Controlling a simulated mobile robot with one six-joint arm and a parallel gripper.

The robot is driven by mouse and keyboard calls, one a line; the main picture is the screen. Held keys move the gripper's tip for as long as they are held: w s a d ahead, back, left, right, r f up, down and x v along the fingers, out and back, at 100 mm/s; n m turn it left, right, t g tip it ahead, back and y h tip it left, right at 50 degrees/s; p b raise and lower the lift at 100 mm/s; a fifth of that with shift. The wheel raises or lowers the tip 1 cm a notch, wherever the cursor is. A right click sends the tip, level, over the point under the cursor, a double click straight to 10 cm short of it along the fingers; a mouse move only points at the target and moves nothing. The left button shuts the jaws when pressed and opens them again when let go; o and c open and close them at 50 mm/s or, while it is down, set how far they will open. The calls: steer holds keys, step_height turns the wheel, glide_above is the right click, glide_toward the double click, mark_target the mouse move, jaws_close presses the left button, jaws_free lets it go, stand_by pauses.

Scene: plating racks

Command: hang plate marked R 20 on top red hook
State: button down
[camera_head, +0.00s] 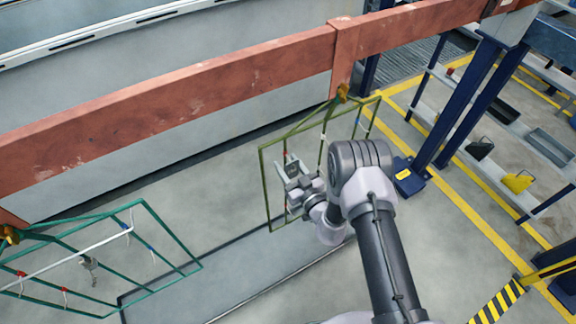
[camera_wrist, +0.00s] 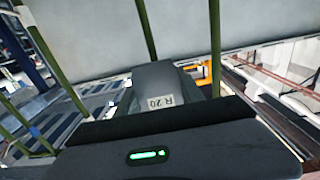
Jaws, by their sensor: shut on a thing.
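The grey plate marked R 20 (camera_wrist: 158,82) is in the wrist view, its label facing me above the dark edge of my gripper (camera_wrist: 155,122). My gripper (camera_head: 291,176) is shut on the plate, at the olive-green rack (camera_head: 266,190) in the head view. The plate's grey upper end (camera_head: 293,160) shows just ahead of my gripper there. A small red hook (camera_head: 285,153) on this rack is right beside the plate's upper end; I cannot tell whether they touch. My arm hides part of the rack's right side.
A darker green rack (camera_head: 170,232) hangs at the left, with red and blue hooks and a small grey part (camera_head: 90,264). A rust-red beam (camera_head: 180,92) runs above both racks. Shelves with bins (camera_head: 517,182) and a blue post (camera_head: 468,98) stand at the right.

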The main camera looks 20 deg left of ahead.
stand_by(0.3)
steer(key=c, duration=0.7)
jaws_free()
steer(key=shift+o, duration=0.2)
